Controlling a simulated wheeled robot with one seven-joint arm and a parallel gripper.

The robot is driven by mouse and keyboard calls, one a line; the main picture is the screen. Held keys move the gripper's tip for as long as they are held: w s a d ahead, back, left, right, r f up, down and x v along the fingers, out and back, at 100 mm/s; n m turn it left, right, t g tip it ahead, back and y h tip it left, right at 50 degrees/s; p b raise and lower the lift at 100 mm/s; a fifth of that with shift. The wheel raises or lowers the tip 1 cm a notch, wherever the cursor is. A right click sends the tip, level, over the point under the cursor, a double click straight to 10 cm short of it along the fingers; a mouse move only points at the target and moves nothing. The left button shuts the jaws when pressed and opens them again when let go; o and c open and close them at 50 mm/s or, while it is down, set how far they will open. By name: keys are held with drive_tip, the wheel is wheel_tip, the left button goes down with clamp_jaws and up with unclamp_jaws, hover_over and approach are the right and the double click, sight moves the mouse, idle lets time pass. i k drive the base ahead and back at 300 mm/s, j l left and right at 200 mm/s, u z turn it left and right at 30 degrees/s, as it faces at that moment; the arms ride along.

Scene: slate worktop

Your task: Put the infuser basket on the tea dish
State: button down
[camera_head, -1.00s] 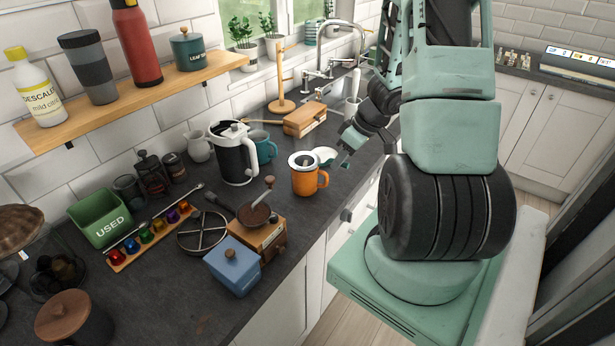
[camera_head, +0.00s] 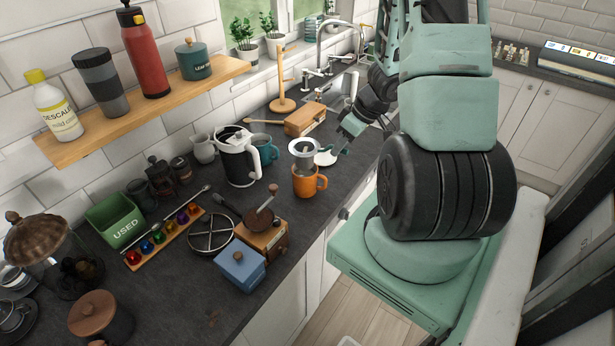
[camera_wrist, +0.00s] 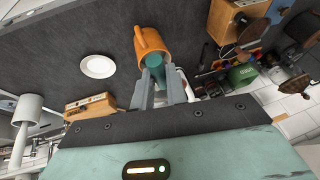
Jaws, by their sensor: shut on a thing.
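The infuser basket (camera_head: 303,157), grey with a pale rim, stands upright over the orange mug (camera_head: 308,184). Its lower end is at the mug's mouth; I cannot tell whether it is clear of the rim. My gripper (camera_wrist: 160,80) is shut on the basket. The tea dish (camera_head: 326,158) is a white saucer just behind and right of the mug, partly hidden. In the wrist view the dish (camera_wrist: 98,66) shows whole and empty, apart from the mug.
A French press (camera_head: 238,157) and a teal mug (camera_head: 265,150) stand left of the orange mug. A wooden grinder (camera_head: 264,236) and a blue box (camera_head: 240,269) are nearer the front. A wooden box (camera_head: 305,119) lies behind the dish. The worktop's front edge is close on the right.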

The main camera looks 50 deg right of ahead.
sight(334, 160)
drive_tip(key=l+u, duration=0.15)
drive_tip(key=l, duration=0.25)
drive_tip(key=k+l+u, duration=0.15)
drive_tip(key=l, duration=0.25)
drive_tip(key=k+l+u, duration=0.15)
drive_tip(key=l, duration=0.25)
drive_tip(key=l+u, duration=0.15)
drive_tip(key=l, duration=0.2)
drive_tip(key=k, duration=0.05)
